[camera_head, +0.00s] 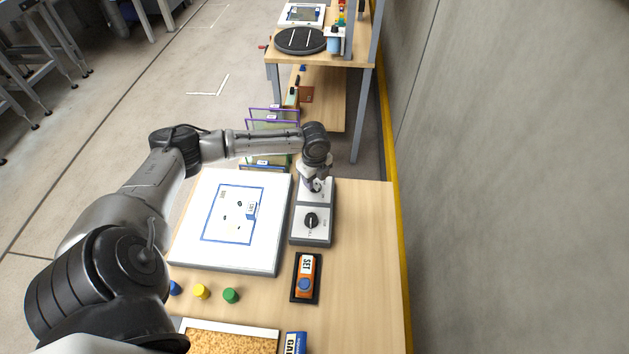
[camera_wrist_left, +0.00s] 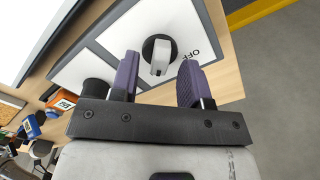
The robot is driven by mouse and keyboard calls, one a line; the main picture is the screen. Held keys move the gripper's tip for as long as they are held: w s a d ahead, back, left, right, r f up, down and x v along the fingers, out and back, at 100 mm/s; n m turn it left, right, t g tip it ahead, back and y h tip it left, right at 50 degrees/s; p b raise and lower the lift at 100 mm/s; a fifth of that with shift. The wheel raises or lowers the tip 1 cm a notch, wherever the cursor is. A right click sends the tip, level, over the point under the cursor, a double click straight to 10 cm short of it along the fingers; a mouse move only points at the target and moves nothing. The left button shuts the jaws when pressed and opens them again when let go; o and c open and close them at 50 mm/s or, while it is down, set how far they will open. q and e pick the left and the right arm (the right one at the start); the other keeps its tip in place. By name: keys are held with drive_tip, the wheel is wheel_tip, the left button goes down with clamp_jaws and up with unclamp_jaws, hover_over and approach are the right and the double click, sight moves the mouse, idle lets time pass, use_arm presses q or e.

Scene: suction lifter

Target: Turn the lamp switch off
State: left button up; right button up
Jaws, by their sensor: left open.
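The switch box (camera_head: 298,232) is a white panel with a grey edge near the right side of the table. Its far half carries the switch, a pale lever on a round black base (camera_wrist_left: 158,50), with an "OFF" label beside it in the left wrist view. My left gripper (camera_wrist_left: 160,65) is open, with its purple fingers on either side of the lever. I cannot tell whether they touch it. In the head view my left gripper (camera_head: 316,184) hides most of this switch. A black knob (camera_head: 311,220) sits on the near half of the box. My right gripper is not in view.
A white board (camera_head: 190,230) lies left of the box. An orange device (camera_head: 305,268) in a black holder and several coloured pegs (camera_head: 201,291) are nearer. A tray of granules (camera_head: 230,342) is at the front. A grey wall (camera_head: 500,200) stands at the right.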

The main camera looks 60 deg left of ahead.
use_arm(q)
drive_tip(key=shift+f, duration=0.55)
clamp_jaws()
